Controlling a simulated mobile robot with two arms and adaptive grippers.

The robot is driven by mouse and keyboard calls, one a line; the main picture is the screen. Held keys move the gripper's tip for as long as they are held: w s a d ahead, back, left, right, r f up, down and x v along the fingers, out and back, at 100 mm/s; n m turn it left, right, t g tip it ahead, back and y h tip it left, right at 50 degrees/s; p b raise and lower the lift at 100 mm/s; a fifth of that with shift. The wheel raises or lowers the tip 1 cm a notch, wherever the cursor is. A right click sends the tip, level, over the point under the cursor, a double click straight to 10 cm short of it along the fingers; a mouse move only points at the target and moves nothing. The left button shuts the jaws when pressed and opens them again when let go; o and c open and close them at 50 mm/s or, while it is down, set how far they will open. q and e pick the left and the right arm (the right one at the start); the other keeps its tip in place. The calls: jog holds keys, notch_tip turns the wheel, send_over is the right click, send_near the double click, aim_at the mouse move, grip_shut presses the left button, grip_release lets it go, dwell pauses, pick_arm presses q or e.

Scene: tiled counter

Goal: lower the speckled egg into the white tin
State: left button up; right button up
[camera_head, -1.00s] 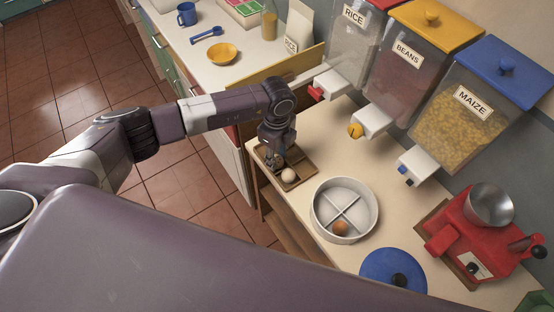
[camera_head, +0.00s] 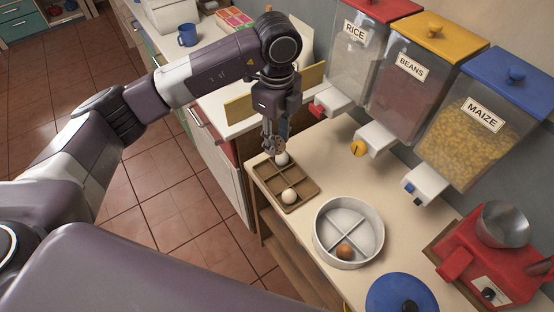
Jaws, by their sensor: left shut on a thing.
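My left gripper (camera_head: 273,148) points down over the back of the brown divided tray (camera_head: 268,184), shut on a pale egg (camera_head: 282,158). The egg looks lifted a little above the tray; at this size I cannot make out its speckles. A second pale egg (camera_head: 289,196) lies in a front compartment of the tray. The round white tin (camera_head: 320,243), open and split by a cross divider, stands right of and in front of the tray. A brown egg (camera_head: 344,251) sits in its front compartment. My right gripper is not in view.
A blue lid with a dark knob (camera_head: 400,292) lies in front of the tin. A red grinder (camera_head: 505,265) stands at the right. Dispensers for rice, beans and maize (camera_head: 470,130) hang behind, their spouts over the counter. Bare counter (camera_head: 335,170) lies between tray and spouts.

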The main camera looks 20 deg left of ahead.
aim_at(279, 138)
pick_arm(q)
notch_tip(279, 138, up, 2)
jog(key=shift+d+r, duration=0.1)
jog(key=shift+r, duration=0.1)
jog(key=shift+d+r, duration=0.15)
jog(key=shift+r, duration=0.2)
jog(key=s+d+f+b, duration=0.2)
jog(key=d+f+b, duration=0.2)
jog(key=d, duration=0.6)
jog(key=s+d+f+b, duration=0.2)
jog(key=d+f+b, duration=0.2)
jog(key=d, duration=0.7)
jog(key=shift+s+f, duration=0.2)
jog(key=shift+s, duration=0.2)
jog(key=shift+f, duration=0.1)
jog(key=shift+f+b, duration=2.55)
jog(key=shift+f, duration=0.65)
jog(key=shift+f, duration=0.2)
